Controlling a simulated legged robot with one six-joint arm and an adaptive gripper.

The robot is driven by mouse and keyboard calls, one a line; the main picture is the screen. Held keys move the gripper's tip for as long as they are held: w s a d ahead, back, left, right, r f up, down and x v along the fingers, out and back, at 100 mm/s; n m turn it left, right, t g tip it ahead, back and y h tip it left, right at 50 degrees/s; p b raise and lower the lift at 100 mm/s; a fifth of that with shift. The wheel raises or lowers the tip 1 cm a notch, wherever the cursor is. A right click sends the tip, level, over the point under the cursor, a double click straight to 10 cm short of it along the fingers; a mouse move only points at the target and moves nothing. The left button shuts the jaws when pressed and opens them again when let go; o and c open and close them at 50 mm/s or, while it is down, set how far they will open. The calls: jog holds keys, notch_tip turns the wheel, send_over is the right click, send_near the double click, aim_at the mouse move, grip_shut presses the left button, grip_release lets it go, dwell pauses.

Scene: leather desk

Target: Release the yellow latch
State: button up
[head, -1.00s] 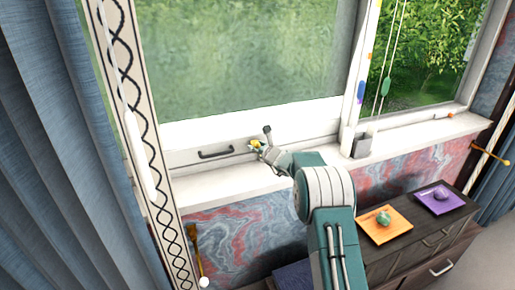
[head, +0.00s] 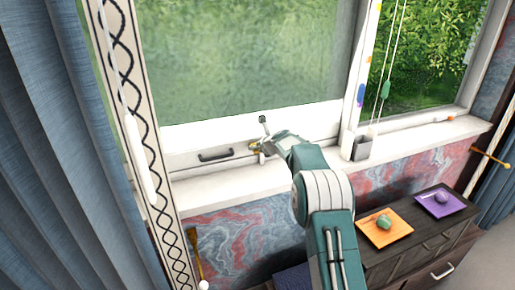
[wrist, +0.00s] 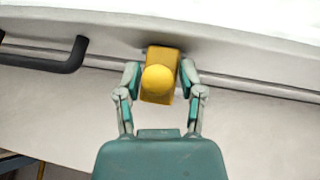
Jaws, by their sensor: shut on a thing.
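The yellow latch (wrist: 158,76) is a small block with a round knob, at the lower rail of the window frame in the wrist view. My gripper (wrist: 160,92) has a finger against each side of it and is shut on it. In the head view the latch (head: 254,146) is a small yellow patch, mostly hidden by my gripper (head: 264,145). Whether it has turned or slid cannot be told.
A dark bar handle (head: 215,155) is on the rail left of the latch, also in the wrist view (wrist: 62,58). The white sill (head: 230,183) runs below. A grey box (head: 361,147) stands to the right. Blue curtains (head: 50,150) hang at the left.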

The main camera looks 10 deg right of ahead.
jog(key=shift+w+a+r+g, duration=0.2)
jog(key=shift+r+g, duration=0.05)
jog(key=shift+g, duration=0.75)
jog(key=o, duration=0.9)
jog(key=shift+a, duration=0.1)
jog(key=v, duration=1.1)
jog(key=shift+s+r, duration=0.3)
